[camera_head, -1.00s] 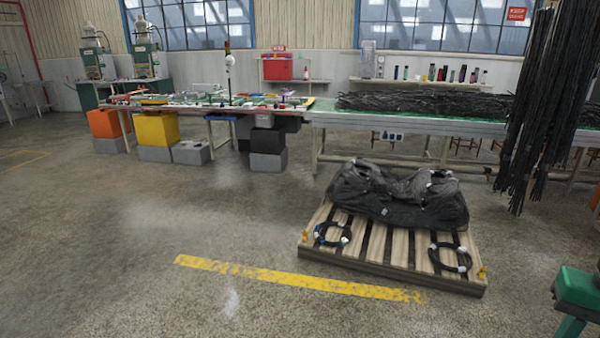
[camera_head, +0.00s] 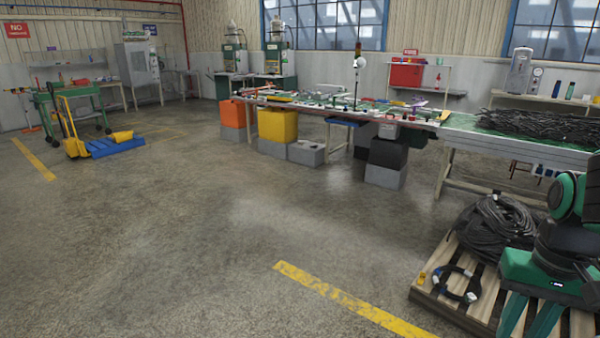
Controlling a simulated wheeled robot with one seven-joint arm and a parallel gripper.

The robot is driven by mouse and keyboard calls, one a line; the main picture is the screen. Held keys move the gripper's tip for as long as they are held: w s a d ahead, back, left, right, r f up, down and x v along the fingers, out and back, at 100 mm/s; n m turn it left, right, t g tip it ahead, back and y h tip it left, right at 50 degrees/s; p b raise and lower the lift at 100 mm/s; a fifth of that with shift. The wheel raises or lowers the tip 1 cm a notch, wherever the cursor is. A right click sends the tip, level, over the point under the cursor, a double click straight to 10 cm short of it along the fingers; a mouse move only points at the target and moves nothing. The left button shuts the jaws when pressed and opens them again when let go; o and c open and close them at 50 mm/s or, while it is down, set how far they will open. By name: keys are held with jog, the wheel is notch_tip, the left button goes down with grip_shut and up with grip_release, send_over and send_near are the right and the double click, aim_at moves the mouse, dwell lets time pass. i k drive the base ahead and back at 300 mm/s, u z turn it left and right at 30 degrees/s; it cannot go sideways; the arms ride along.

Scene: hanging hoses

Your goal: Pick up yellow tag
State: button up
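A small yellow tag (camera_head: 422,278) shows at the near left corner of the wooden pallet (camera_head: 428,299), beside a small black hose coil (camera_head: 446,289). My gripper (camera_head: 525,326) is at the lower right, in front of the pallet. Its two green fingers point down with a gap between them, and I see nothing held. The fingertips are at or past the bottom edge of the picture. The gripper is to the right of the tag and apart from it in the picture. My arm hides the right part of the pallet.
A large heap of black hose (camera_head: 494,227) lies on the pallet. A long workbench (camera_head: 460,136) stands behind it, with orange (camera_head: 232,113) and yellow bins (camera_head: 277,125) below. A yellow floor line (camera_head: 345,298) runs left of the pallet. The middle floor is clear.

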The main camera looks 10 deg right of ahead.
aim_at(422, 275)
jog(key=u, duration=0.05)
jog(key=i, duration=1.55)
jog(key=z, duration=0.75)
jog(key=i, duration=0.95)
jog(key=z, duration=1)
jog(key=i, duration=0.4)
jog(key=z, duration=0.2)
